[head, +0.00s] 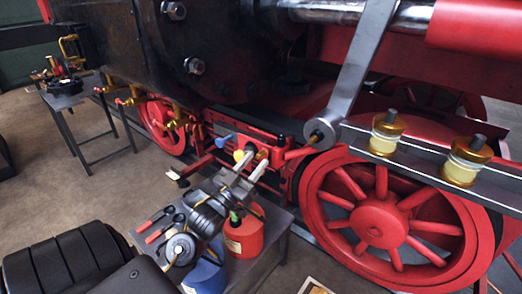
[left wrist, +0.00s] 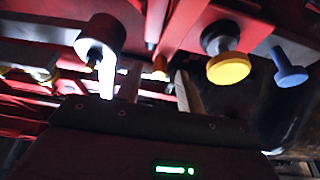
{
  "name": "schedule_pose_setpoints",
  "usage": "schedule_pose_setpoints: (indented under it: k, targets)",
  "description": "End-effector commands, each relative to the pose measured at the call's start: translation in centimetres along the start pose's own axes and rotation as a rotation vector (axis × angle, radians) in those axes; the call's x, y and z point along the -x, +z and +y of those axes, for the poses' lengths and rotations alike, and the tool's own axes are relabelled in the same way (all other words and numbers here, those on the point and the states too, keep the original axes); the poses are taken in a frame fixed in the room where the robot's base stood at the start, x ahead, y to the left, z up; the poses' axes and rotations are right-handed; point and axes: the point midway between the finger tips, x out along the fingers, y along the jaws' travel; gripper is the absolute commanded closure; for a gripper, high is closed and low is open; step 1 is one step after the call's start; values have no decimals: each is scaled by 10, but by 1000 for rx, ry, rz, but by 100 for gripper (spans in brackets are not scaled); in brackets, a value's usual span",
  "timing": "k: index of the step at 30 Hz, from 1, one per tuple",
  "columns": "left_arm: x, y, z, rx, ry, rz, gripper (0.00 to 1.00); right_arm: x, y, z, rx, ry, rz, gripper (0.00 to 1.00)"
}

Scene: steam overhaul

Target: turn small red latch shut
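My left gripper (head: 253,164) is in front of the red frame beside the large red wheel, its two pale fingers apart. In the left wrist view the fingers (left wrist: 146,88) stand apart with nothing clearly held. A small orange-red tip (head: 262,154) shows at the fingertips; it also shows between the fingers in the left wrist view (left wrist: 160,66). I cannot tell for sure whether this is the latch or whether a finger touches it. A yellow knob (head: 239,156) and a blue knob (head: 223,140) are beside it. My right gripper is not in view.
A short red bar (head: 299,153) sticks out right of the fingers, near the grey crank (head: 320,134). Below my arm, a grey table (head: 268,258) carries a red can (head: 245,238), a blue container (head: 205,277) and red-handled pliers (head: 155,221). Floor is open at left.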

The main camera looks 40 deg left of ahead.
Motion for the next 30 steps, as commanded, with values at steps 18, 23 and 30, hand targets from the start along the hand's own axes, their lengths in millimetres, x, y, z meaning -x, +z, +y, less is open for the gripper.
schedule_pose_setpoints:
  k: [18,23,30]
  targets:
    - [-34,0,0,1,0,0,62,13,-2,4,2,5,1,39]
    - [-34,0,0,1,0,0,83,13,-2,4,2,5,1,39]
    - [-34,0,2,-2,2,0,100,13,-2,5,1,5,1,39]
